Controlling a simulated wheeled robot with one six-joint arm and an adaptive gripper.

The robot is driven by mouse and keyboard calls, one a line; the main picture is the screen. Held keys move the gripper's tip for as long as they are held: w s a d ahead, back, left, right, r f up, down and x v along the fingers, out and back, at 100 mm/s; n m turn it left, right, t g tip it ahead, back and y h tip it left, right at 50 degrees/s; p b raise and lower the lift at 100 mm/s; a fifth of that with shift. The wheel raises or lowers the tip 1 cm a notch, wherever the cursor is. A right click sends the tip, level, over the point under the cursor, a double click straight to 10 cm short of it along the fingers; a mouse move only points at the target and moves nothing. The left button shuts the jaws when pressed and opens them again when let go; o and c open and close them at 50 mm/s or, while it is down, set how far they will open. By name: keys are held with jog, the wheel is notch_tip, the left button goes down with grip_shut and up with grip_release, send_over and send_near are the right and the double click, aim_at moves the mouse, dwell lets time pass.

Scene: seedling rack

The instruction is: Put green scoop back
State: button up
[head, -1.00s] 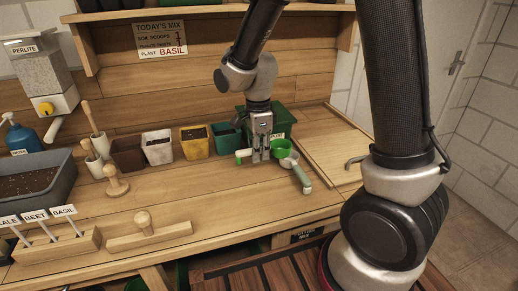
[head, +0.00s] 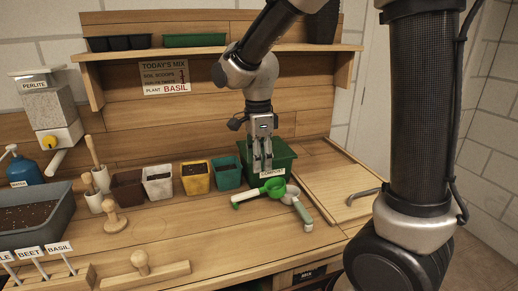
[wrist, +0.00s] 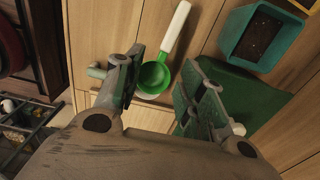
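The green scoop (head: 274,187) lies on the bench in front of the green bin, its handle pointing left in the head view. Its bowl touches or overlaps a second scoop with a grey-green handle (head: 303,212); I cannot tell which. In the wrist view the green bowl (wrist: 153,78) and a pale handle (wrist: 176,28) show between the fingers, nearer the left one. My gripper (head: 262,168) points down just above the green scoop. Its fingers (wrist: 165,90) are apart in the wrist view, with nothing clamped between them.
A green bin (head: 284,161) with a label stands right behind the gripper. A teal pot (head: 228,176), a yellow pot (head: 195,179) and others stand to its left. A wooden board (head: 325,180) lies at right. The front middle of the bench is mostly clear.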

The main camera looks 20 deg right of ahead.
jog(key=s+d+r+n+t, duration=0.2)
jog(key=s+d+r+n, duration=0.5)
jog(key=s+d+r, duration=0.15)
jog(key=s+d+r+n+t, duration=0.1)
jog(key=s+d+n+t, duration=0.1)
jog(key=s+d+n, duration=0.5)
jog(key=s+n, duration=0.3)
jog(key=n, duration=0.1)
jog(key=shift+s+d, duration=0.15)
jog(key=shift+d, duration=0.2)
